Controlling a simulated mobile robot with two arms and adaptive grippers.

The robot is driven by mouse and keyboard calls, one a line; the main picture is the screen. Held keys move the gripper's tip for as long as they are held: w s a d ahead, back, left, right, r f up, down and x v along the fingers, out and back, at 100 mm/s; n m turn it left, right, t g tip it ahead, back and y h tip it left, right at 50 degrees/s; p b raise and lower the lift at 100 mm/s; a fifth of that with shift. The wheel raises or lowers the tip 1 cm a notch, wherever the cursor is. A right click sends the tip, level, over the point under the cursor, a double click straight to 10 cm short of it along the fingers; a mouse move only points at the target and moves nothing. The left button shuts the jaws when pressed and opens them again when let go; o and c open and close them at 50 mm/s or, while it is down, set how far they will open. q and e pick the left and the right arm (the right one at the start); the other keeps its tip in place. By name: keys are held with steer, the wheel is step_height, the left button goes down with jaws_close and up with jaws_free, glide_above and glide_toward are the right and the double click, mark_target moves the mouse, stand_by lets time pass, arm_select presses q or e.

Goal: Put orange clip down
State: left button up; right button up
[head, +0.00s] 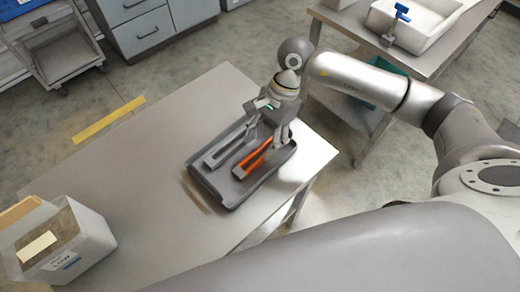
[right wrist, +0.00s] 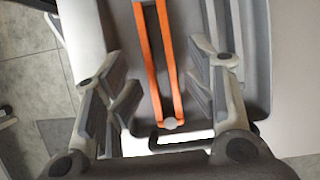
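The orange clip (head: 252,160) is a long, two-legged piece at the right side of a dark grey tray (head: 232,194) on the steel table. In the right wrist view the clip (right wrist: 148,52) appears to lie in the tray (right wrist: 262,60), its joined end near the tray's edge. My right gripper (head: 266,136) is above the tray. In the right wrist view its fingers (right wrist: 165,95) are spread on either side of the clip, with gaps visible. My left gripper is not in view.
The steel table (head: 150,150) is mostly bare left of the tray. A white bin (head: 75,256) stands at its near left corner. A second steel table with a white basin (head: 425,35) is at the upper right. Grey drawers (head: 140,30) stand behind.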

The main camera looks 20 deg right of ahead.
steer(key=v, duration=0.8)
steer(key=shift+b, duration=0.45)
